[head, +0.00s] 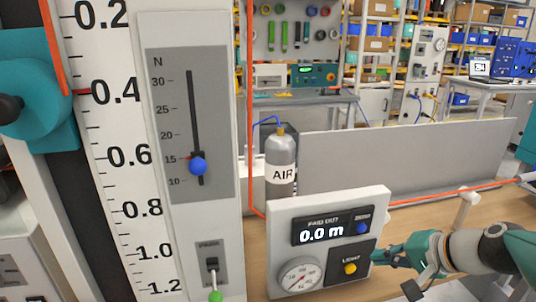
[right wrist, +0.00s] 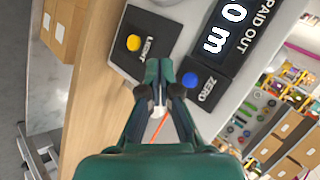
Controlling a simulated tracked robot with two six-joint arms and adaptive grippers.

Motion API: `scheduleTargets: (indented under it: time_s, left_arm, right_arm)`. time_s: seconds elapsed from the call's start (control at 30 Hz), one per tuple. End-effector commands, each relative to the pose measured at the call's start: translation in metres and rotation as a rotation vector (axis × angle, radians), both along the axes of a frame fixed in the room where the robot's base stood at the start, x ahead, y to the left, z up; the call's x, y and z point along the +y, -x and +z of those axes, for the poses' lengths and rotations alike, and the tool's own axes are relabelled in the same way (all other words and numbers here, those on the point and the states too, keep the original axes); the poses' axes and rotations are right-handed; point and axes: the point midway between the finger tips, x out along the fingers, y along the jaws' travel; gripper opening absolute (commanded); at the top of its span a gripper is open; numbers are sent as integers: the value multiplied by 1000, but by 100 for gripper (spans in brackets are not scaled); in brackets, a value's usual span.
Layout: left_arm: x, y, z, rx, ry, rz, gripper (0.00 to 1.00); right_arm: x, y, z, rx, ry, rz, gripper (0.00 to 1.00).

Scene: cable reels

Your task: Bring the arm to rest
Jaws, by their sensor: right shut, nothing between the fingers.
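My right gripper (head: 382,256) is at the right edge of the white control panel (head: 330,208). Its fingers are shut with nothing between them. In the right wrist view the closed fingertips (right wrist: 158,70) are in front of the panel, between the yellow LIGHT button (right wrist: 134,43) and the blue ZERO button (right wrist: 190,80). I cannot tell whether they touch the panel. In the head view the panel's display reads 0.0 m, and the yellow button (head: 350,268) and blue button (head: 362,228) show. My left gripper is not in view.
A tall white panel (head: 188,235) carries a blue slider knob (head: 198,166) near 15 N and a green-tipped switch lever (head: 215,297). A grey AIR bottle (head: 281,155) stands behind the control panel. An orange cable (head: 435,197) runs across the wooden bench (head: 430,221). A scale board (head: 100,120) is at left.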

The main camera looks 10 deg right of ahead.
Motion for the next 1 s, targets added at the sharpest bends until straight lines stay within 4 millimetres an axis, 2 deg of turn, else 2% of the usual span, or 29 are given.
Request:
scheduleTargets:
  time_s: [0.07, 0.17, 0.27, 0.3, 0.37, 0.4, 0.5, 0.6, 0.7, 0.8, 0.83, 0.9, 1.0]
  left_arm:
    - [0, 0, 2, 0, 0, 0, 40]
    - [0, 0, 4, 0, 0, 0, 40]
    - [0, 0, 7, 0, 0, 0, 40]
    - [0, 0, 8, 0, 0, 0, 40]
    - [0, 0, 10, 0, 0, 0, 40]
    - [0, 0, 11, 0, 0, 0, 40]
    - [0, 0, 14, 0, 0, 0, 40]
    - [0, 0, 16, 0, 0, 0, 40]
    - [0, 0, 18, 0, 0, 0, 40]
    - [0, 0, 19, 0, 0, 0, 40]
    - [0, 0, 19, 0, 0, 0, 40]
    - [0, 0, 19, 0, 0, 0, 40]
    - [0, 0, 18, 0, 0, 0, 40]
  right_arm:
    - [10, -5, -16, 39, -14, 25, 0]
    - [31, -8, -55, 130, -44, 75, 0]
    - [61, 1, -112, 265, -66, 150, 0]
    - [73, 8, -139, 323, -65, 182, 0]
    - [91, 22, -179, 404, -53, 229, 0]
    - [102, 34, -206, 456, -38, 262, 0]
    - [127, 71, -268, 567, 11, 351, 0]
    - [148, 116, -321, 645, 74, 454, 0]
    - [165, 163, -362, 684, 139, 565, 0]
    - [177, 202, -389, 664, 202, 672, 0]
    - [179, 208, -394, 648, 217, 693, 0]
    - [180, 213, -400, 592, 251, 722, 0]
    - [179, 203, -399, 498, 297, 730, 0]
